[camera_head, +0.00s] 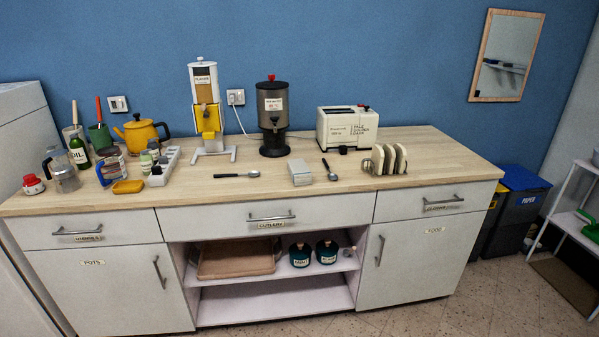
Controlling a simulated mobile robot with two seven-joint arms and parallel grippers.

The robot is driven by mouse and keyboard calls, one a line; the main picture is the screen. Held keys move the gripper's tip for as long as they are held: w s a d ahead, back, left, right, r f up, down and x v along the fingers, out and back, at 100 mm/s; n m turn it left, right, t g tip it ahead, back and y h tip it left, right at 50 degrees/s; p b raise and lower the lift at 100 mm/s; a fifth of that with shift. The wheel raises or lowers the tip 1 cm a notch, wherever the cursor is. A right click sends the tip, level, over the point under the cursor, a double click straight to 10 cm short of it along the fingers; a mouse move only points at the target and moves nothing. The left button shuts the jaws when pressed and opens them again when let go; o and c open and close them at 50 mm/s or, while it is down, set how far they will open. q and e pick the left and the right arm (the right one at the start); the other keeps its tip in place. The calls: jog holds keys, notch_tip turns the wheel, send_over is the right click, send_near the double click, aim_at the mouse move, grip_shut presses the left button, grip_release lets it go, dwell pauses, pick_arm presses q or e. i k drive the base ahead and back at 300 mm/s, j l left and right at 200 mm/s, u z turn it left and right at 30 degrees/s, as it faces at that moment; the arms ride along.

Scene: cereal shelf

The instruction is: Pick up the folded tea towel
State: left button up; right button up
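A small pale grey-white folded stack (300,173) lies on the wooden countertop (270,190), a little right of the middle. It looks like the folded tea towel, but it is too small to be certain. Nothing rests on it. Neither of my grippers is in view.
A toast rack (384,159) stands further right. The counter's right end is clear.

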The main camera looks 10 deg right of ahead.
aim_at(301, 175)
jog(key=i+u, duration=0.15)
jog(key=i, duration=0.3)
jog(key=i+l+u, duration=0.15)
jog(key=i, duration=0.3)
jog(key=i+l+u, duration=0.15)
jog(key=i, duration=0.3)
